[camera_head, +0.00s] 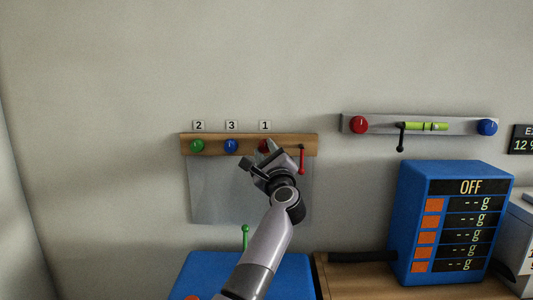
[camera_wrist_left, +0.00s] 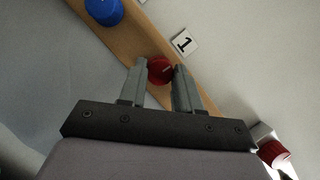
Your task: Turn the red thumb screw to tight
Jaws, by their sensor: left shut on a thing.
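The red thumb screw (camera_head: 263,146) sits on the wooden rail (camera_head: 310,144) on the wall, below the label 1 (camera_head: 265,125). My left gripper (camera_head: 266,153) reaches up to it and partly hides it in the head view. In the left wrist view the red screw (camera_wrist_left: 160,70) is between the two fingertips of my left gripper (camera_wrist_left: 160,76), which is shut on it. A mark on the screw's face is too small to read. My right gripper is not in view.
Green (camera_head: 197,146) and blue (camera_head: 231,146) knobs share the rail, left of the red screw. A red lever (camera_head: 302,160) hangs close at right. A grey rail (camera_head: 465,118) with a level is further right, above a blue box (camera_head: 408,215) reading OFF.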

